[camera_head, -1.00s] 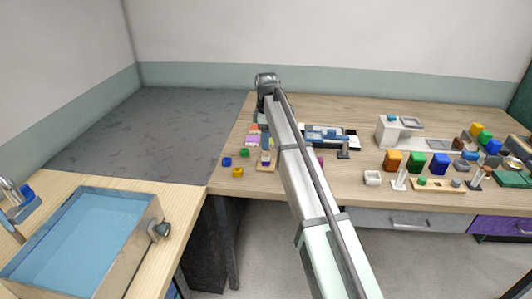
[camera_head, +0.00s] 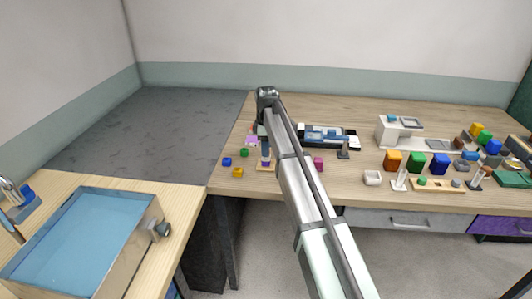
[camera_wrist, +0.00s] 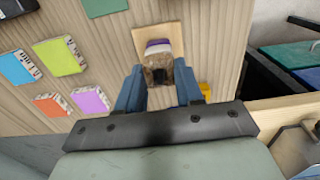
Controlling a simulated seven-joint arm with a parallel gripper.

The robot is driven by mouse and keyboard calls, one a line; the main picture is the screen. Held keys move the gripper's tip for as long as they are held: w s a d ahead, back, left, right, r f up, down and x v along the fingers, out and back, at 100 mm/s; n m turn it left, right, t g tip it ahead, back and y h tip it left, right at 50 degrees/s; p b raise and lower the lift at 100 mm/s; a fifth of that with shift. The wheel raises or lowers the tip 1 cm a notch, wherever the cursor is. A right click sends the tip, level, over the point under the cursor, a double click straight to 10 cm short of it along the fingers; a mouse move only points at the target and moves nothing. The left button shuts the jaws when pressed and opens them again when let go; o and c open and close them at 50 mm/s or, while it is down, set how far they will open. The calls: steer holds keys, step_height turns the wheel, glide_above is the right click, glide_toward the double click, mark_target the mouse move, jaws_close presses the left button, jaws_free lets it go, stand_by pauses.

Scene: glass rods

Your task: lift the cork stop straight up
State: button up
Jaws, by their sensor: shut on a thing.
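The cork stop (camera_wrist: 158,64) is a speckled brown plug in the wrist view, seen from above, with a dark patch on its near side. It appears to sit at the mouth of a small vessel with a purple and white band (camera_wrist: 157,44), which stands on a light wooden base (camera_wrist: 144,33). My gripper (camera_wrist: 159,75) has its two blue fingers on either side of the cork and is shut on it. In the head view my gripper (camera_head: 264,131) is over the vessel on its base (camera_head: 265,168). I cannot tell whether the cork has left the vessel.
Several coloured books or cards (camera_wrist: 55,58) lie left of the base in the wrist view. Yellow (camera_head: 238,172) and blue (camera_head: 227,162) blocks lie left of it in the head view. A dark tray (camera_head: 328,137) is to the right.

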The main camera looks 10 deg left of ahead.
steer(key=c, duration=0.4)
steer(key=shift+o, duration=0.2)
step_height(320, 180, up, 10)
stand_by(0.4)
